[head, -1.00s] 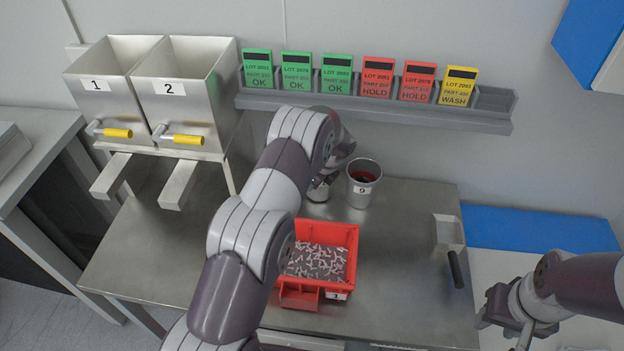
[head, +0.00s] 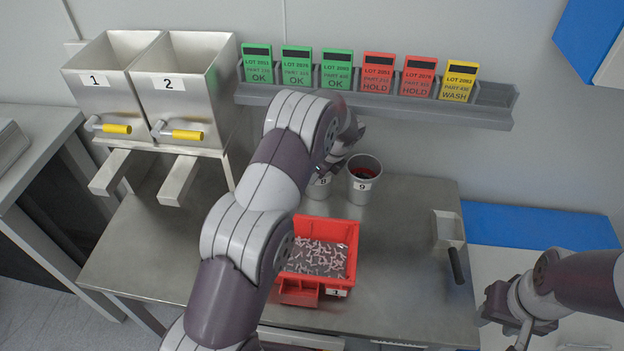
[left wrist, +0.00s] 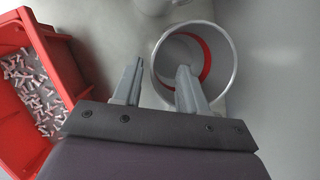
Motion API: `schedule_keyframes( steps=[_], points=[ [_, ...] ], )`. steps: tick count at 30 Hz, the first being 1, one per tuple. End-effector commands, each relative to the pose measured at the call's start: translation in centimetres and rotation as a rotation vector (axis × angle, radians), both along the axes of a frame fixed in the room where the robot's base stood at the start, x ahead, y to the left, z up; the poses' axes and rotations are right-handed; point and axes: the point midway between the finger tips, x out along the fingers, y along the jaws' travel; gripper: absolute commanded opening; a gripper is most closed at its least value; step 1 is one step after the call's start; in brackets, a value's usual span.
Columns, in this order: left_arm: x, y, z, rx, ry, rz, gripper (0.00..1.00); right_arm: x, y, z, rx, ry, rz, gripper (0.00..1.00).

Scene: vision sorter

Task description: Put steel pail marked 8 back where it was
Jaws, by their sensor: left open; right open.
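Another rounded metal edge (left wrist: 152,5) shows at the top. My right gripper (head: 522,325) is open, low at right.
A red bin (head: 352,233) of small pale parts stands in front of the pails. A scoop (head: 448,230) with a black handle lies right. Two hoppers (head: 185,95) stand back left; a card rack (head: 400,105) is on the wall. Table between bin and scoop is clear.

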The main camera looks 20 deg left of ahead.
Motion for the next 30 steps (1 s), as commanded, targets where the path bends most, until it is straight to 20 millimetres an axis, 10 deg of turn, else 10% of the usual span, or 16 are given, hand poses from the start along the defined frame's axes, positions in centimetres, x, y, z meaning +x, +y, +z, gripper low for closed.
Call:
schedule_keyframes(
  steps=[8,15,19,30],
  points=[
    [-3.3,-2.0,4.4,-0.086,-0.060,0.191,0.42,0.0,0.0,-0.4,0.000,0.000,0.000,0.43],
    [-20.5,-6.2,9.9,-0.411,-0.259,1.212,0.42,0.0,0.0,-0.4,0.000,0.000,0.000,0.43],
    [-26.7,-7.2,10.2,-0.475,-0.302,1.578,0.42,0.0,0.0,-0.4,0.000,0.000,0.000,0.43],
    [-28.5,-7.4,10.1,-0.485,-0.313,1.694,0.42,0.0,0.0,-0.4,0.000,0.000,0.000,0.43]
  ],
)
